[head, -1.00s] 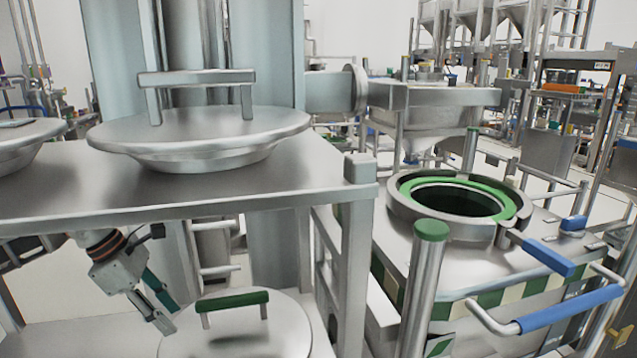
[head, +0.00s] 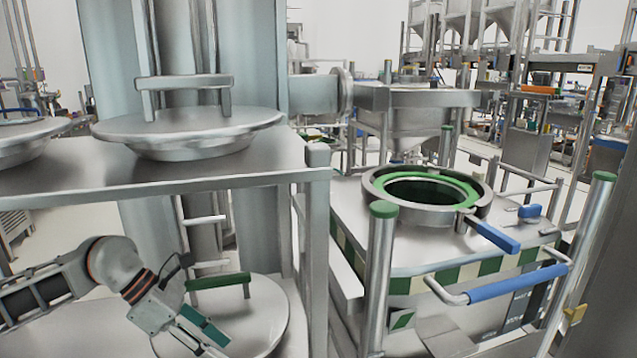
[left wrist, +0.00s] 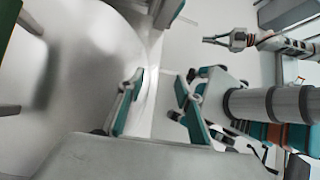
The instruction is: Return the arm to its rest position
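My left arm comes in from the left in the head view, below the upper shelf. Its gripper (head: 208,342) is in front of the lower round lid (head: 268,318) with a green handle (head: 218,281). The left wrist view shows the two teal-and-grey fingers (left wrist: 158,88) well apart with nothing between them. A green-edged handle and a pale round surface show at that view's left. My other arm appears at its upper right, with its small gripper (left wrist: 212,40) pointing left; its opening is too small to judge. The right gripper is outside the head view.
A steel shelf (head: 250,180) above my left arm carries a large lid (head: 185,125). A steel bin with a green-ringed opening (head: 430,190) stands at the right, with blue handles (head: 515,283) and a green-capped post (head: 383,211).

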